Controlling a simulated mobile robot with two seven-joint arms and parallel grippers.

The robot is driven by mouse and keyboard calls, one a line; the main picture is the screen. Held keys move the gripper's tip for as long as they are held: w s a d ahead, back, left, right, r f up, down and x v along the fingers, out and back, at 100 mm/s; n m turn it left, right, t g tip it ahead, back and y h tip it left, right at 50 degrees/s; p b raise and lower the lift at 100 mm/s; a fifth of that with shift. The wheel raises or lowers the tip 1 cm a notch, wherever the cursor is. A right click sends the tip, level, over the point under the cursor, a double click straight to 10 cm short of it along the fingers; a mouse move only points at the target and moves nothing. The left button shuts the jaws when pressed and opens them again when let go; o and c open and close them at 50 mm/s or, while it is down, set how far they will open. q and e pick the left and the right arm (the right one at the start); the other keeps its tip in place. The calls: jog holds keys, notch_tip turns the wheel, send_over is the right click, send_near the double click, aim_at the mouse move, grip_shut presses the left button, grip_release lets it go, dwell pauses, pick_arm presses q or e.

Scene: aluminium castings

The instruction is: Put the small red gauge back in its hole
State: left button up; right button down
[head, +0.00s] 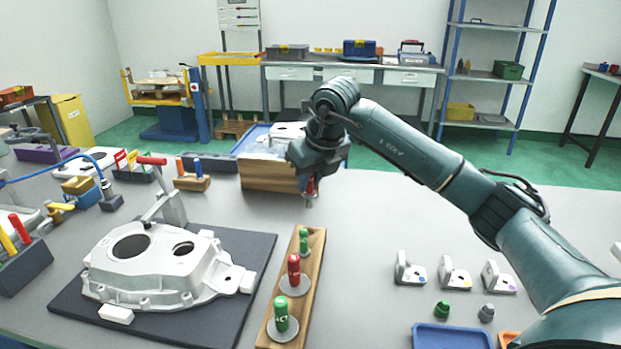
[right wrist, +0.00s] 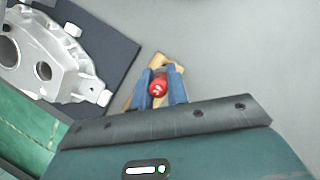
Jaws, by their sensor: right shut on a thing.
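My right gripper (head: 309,186) is shut on the small red gauge (head: 310,189), which hangs upright with its grey end down, above the table beyond the wooden rack (head: 314,262). In the right wrist view, the red gauge's rounded top (right wrist: 158,88) sits between the two blue fingers (right wrist: 159,88). The rack holds a small green gauge (head: 303,240) at its far end, a larger red gauge (head: 293,270) in the middle and a large green gauge (head: 281,315) at the near end. I cannot make out an empty hole. My left gripper is out of view.
A white casting (head: 160,265) lies on a dark mat (head: 225,325) left of the rack. Three small white brackets (head: 410,272) and two knobs (head: 442,308) stand to the right, behind a blue tray (head: 450,337). A wooden-sided box (head: 265,175) stands behind the gripper.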

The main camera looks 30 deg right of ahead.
aim_at(312, 195)
dwell(0.3)
jog(key=shift+f+b, duration=1.55)
jog(key=shift+f, duration=0.65)
jog(key=shift+f+b, duration=0.35)
jog(key=shift+f, duration=0.25)
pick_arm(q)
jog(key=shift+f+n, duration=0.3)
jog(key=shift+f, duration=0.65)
pick_arm(e)
jog(key=shift+f, duration=0.1)
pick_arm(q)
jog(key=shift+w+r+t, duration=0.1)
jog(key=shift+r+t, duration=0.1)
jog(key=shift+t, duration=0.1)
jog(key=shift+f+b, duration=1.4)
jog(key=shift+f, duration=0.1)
pick_arm(e)
jog(key=shift+f, duration=2.05)
jog(key=c, duration=1.3)
grip_release()
